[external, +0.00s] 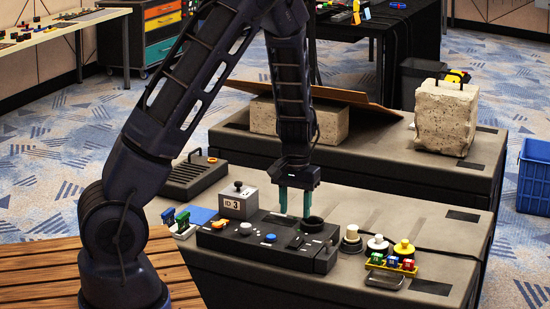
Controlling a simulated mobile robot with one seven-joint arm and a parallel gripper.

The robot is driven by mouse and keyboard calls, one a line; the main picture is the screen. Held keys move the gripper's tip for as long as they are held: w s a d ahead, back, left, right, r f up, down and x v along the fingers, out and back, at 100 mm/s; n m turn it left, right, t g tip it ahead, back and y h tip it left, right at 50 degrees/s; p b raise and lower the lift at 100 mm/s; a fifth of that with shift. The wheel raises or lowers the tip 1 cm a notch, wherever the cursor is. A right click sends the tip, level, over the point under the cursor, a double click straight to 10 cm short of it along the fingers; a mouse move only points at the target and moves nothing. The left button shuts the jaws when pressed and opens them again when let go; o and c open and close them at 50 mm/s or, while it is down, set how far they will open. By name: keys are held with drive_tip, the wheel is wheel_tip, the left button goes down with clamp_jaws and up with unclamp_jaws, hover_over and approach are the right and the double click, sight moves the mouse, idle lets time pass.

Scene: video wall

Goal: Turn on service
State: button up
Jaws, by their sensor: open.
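A long black control box (250,247) lies on the grey case top. Along it are an orange part (220,223), a pale grey knob (245,228), a blue knob (270,238), a small dark part (296,242) and a round black ring or cup (313,224). No label reading "service" can be made out. My gripper (297,203) points down with teal fingers, open and empty, just behind the box's right half, near the black ring. Whether the fingertips touch anything cannot be told.
A grey "ID 3" block (238,201) stands behind the box's left end. Right of the box are knobs (376,246) and a yellow rack (392,264) of small coloured parts. A rear case holds a concrete block (444,118) and a tilted brown board (325,94).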

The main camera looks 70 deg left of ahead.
sight(295, 245)
wheel_tip(295, 245, down, 9)
drive_tip(key=shift+r, duration=0.1)
idle(0.3)
